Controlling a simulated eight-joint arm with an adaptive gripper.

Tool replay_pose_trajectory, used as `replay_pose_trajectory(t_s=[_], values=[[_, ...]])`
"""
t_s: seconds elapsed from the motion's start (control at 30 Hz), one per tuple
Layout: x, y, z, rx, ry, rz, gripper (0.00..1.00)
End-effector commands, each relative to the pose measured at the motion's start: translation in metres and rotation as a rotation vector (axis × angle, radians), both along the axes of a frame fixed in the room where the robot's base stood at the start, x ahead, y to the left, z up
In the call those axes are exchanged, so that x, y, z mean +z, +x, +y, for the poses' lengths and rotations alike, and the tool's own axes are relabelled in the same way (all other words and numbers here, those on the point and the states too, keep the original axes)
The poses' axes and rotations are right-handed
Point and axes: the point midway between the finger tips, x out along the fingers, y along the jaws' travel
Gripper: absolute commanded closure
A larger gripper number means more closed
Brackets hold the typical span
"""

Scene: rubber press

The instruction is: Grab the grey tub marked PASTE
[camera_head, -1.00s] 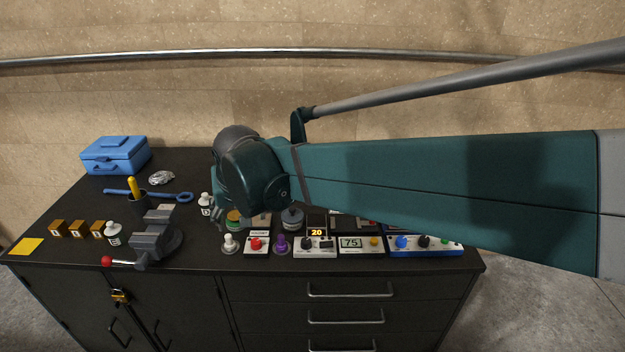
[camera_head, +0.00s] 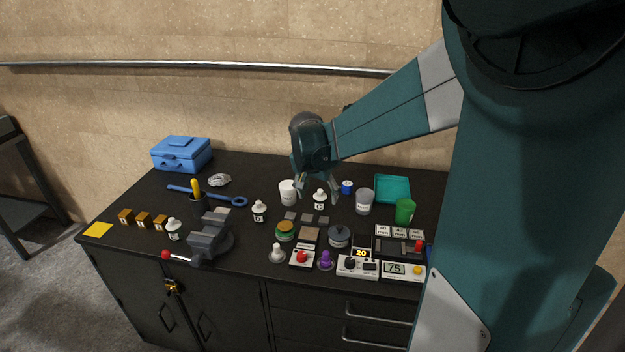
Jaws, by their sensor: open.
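A grey tub (camera_head: 364,203) with a pale label stands upright at the back right of the bench top. Its lettering is too small to read. A white tub (camera_head: 288,194) with a small label stands to its left. My gripper (camera_head: 318,192) points down with its fingers spread and nothing between them that I can tell is held. It is left of the grey tub and apart from it, over or behind a white bottle marked C (camera_head: 320,201). The exact depth is unclear.
A blue jar (camera_head: 347,187), a green cup (camera_head: 404,212) and a teal tray (camera_head: 393,188) stand near the grey tub. Button boxes (camera_head: 358,267) line the front edge. A vise (camera_head: 210,238) and blue toolbox (camera_head: 181,154) are at left.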

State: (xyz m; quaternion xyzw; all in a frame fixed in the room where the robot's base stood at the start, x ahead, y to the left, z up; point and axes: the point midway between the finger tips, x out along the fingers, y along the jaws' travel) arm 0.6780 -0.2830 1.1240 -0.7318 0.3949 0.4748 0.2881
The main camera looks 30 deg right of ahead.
Motion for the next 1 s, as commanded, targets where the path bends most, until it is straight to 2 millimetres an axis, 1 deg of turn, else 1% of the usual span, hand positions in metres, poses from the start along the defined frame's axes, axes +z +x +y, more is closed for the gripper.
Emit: replay_pose_trajectory(t_s=[0.03,0.47,0.7,1.0], values=[[0.000,0.006,-0.010,-0.026,0.001,0.002,0.41],[-0.029,0.034,-0.091,-0.257,0.006,0.023,0.41],[-0.052,0.044,-0.137,-0.387,0.005,0.033,0.41],[-0.084,0.048,-0.194,-0.548,-0.002,0.043,0.41]])
